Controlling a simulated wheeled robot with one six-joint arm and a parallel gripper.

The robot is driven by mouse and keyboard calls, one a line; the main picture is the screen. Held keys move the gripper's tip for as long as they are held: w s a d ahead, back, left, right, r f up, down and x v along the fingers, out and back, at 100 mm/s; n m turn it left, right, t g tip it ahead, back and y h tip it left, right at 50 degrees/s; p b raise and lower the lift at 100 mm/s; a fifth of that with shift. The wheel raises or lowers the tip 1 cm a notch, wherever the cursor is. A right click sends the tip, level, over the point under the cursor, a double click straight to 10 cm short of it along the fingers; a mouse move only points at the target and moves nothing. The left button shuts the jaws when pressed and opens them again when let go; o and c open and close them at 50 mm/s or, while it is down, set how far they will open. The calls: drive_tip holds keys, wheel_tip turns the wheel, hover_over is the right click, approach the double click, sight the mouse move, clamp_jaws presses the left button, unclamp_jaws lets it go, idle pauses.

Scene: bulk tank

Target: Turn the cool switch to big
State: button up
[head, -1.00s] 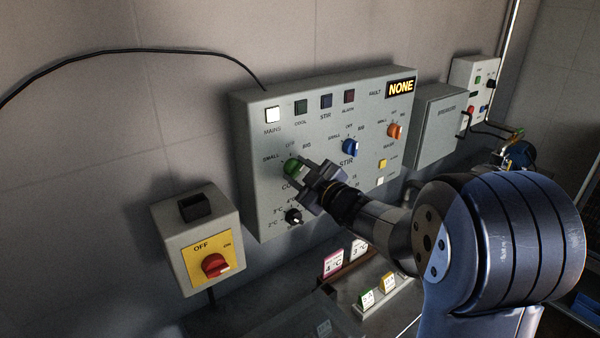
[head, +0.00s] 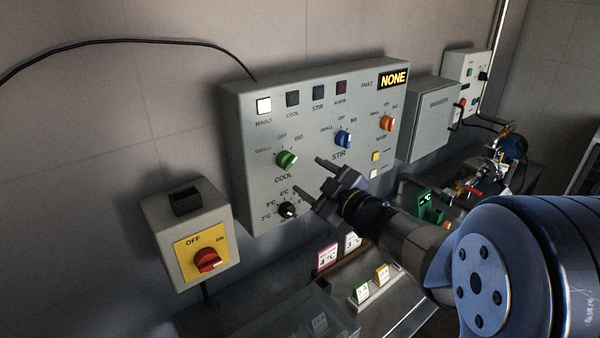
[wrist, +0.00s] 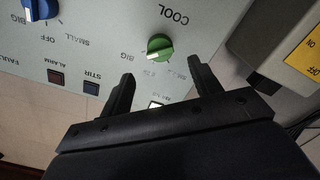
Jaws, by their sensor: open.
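The green COOL knob (head: 286,160) is on the grey control panel (head: 240,160), with SMALL at its left, OFF above and BIG at upper right. In the wrist view the knob (wrist: 159,47) appears upside down, beyond and between my fingers. I cannot tell for sure which label its pointer meets. My gripper (head: 308,175) is open and empty, in front of the panel and apart from the knob, to its lower right in the head view. The wrist view shows both fingers of my gripper (wrist: 163,88) spread wide. The COOL lamp (head: 293,99) looks dark.
A blue STIR knob (head: 343,139) and an orange knob (head: 387,123) sit to the right. A black temperature dial (head: 287,209) is below. A red OFF/ON switch (head: 207,260) is at lower left. The MAINS lamp (head: 264,106) is lit white; the fault display (head: 393,80) reads NONE.

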sight(292, 163)
drive_tip(key=shift+v, duration=1.55)
drive_tip(key=shift+w, duration=0.1)
drive_tip(key=p+x, duration=0.1)
drive_tip(key=x, duration=0.9)
drive_tip(key=shift+w+a, duration=0.25)
drive_tip(key=shift+a, duration=0.05)
drive_tip(key=shift+s+d, duration=0.1)
